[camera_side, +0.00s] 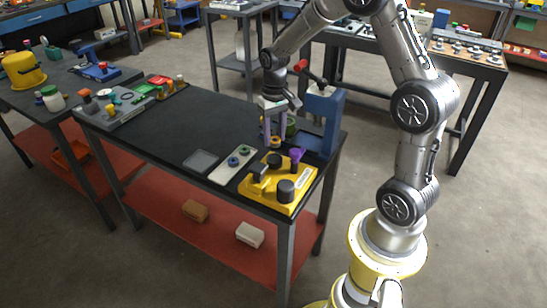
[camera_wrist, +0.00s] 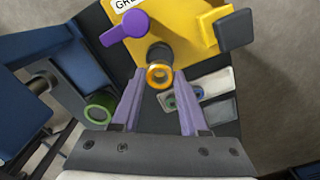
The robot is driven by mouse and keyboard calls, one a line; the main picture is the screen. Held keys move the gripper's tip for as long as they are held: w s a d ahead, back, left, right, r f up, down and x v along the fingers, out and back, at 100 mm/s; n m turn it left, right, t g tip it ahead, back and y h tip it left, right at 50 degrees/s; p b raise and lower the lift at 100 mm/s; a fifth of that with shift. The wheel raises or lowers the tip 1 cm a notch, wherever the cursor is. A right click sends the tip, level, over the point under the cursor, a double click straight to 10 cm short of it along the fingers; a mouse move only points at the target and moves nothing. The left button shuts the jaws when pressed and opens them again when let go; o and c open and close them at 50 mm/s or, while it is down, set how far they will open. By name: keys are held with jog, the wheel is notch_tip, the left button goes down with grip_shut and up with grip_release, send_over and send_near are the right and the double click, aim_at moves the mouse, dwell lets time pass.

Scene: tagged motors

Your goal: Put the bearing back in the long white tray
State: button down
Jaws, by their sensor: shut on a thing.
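The bearing, a gold-orange ring (camera_wrist: 159,76), sits between the fingertips of my gripper (camera_wrist: 159,78). In the side view my gripper (camera_side: 274,143) points down over the back of the yellow fixture (camera_side: 269,198), shut on the ring. In the wrist view a dark post shows behind the ring; I cannot tell whether the ring is clear of it. The long white tray (camera_side: 224,174) lies on the dark bench left of the fixture, holding a blue and a green ring. It also shows in the wrist view (camera_wrist: 220,80), partly hidden by my right finger.
A blue press (camera_side: 321,118) stands at the bench's right end, with a green ring (camera_wrist: 97,107) beside it. A purple lever (camera_side: 295,155) and black knob (camera_side: 285,191) rise from the fixture.

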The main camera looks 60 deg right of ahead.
jog(key=w+a+f+n, duration=0.2)
jog(key=w+a+n, duration=0.45)
jog(key=a, duration=0.65)
jog(key=s+r+m, duration=0.2)
jog(key=s+d+r+m, duration=0.1)
jog(key=s+r+m, duration=0.1)
jog(key=s, duration=0.1)
jog(key=s+d+r+m, duration=0.1)
jog(key=s+r+m, duration=0.1)
jog(key=shift+s+r, duration=0.1)
jog(key=shift+s, duration=0.2)
jog(key=w+f, duration=0.4)
jog(key=w, duration=0.5)
send_over(222, 176)
jog(key=shift+m, duration=0.25)
jog(key=f, duration=0.5)
jog(key=shift+s, duration=0.2)
jog(key=shift+w+f, duration=0.3)
jog(key=shift+f, duration=1.6)
jog(key=shift+f, duration=0.6)
